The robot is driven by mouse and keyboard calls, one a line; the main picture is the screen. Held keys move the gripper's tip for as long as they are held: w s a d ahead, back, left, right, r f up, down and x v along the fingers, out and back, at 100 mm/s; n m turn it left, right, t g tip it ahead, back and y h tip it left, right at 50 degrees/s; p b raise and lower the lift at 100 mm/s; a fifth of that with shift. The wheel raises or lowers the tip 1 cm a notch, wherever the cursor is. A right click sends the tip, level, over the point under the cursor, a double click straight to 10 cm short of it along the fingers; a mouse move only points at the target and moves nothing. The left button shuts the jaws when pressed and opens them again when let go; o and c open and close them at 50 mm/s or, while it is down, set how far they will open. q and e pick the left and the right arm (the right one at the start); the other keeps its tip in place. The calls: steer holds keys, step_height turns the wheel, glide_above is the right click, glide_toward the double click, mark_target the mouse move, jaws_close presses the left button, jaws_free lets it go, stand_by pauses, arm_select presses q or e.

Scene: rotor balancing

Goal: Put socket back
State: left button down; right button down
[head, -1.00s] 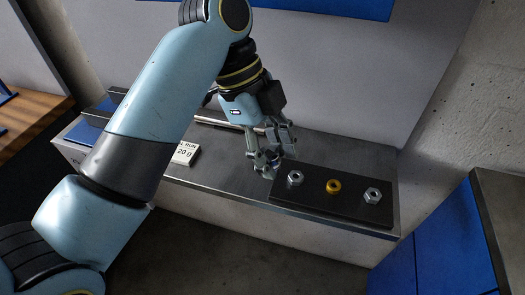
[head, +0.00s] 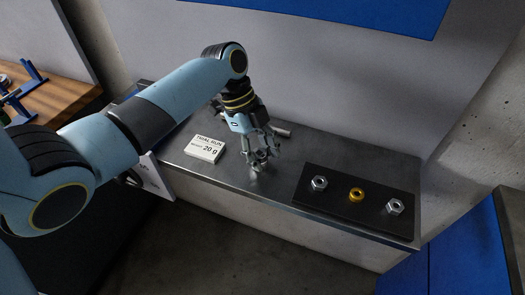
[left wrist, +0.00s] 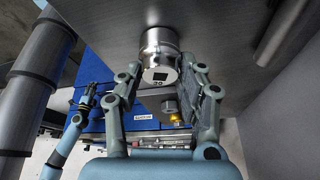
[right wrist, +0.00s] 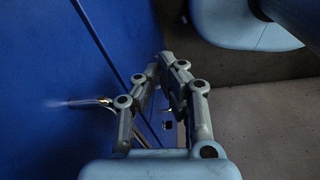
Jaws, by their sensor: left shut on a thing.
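The socket (left wrist: 160,45) is a short silver cylinder with a black square hole and a printed number on the end facing the left wrist camera. My left gripper (head: 260,158) is shut on it, with one finger on each side. In the head view the gripper is low over the grey metal bench (head: 232,172), between a white card and a dark plate. I cannot tell whether the socket touches the bench. My right gripper (right wrist: 160,65) shows only in its wrist view, its fingertips close together with nothing seen between them.
The white card reading "20 g" (head: 205,148) lies left of my left gripper. The dark plate (head: 335,204) to the right carries silver nuts (head: 319,183) and a yellow nut (head: 356,194). A metal bar lies behind the gripper. A blue panel (right wrist: 75,60) stands beside my right gripper.

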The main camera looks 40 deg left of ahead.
mark_target(262, 153)
arm_select(q)
steer(key=c, duration=0.8)
jaws_free()
steer(key=shift+f, duration=0.1)
arm_select(e)
steer(key=shift+s+a+f, duration=0.1)
steer(key=shift+s+a, duration=0.1)
steer(key=shift+a, duration=0.35)
steer(key=shift+d, duration=0.1)
arm_select(q)
steer(key=shift+a+r, duration=0.1)
steer(key=shift+r, duration=0.25)
steer(key=v, duration=0.5)
steer(key=shift+w+a+b, duration=0.1)
steer(key=shift+a+b, duration=0.05)
steer(key=shift+b, duration=0.2)
steer(key=a+b, duration=0.1)
steer(key=a, duration=0.2)
steer(key=a+b, duration=0.1)
steer(key=a, duration=0.2)
steer(key=a+b, duration=0.1)
steer(key=a, duration=0.3)
steer(key=shift+s+f, duration=0.2)
steer(key=shift+f, duration=0.15)
steer(key=shift+a+r+b, duration=0.15)
steer(key=shift+a+b, duration=0.2)
steer(key=shift+a, duration=0.45)
arm_select(e)
step_height(262, 153, down, 4)
steer(key=shift+f, duration=0.15)
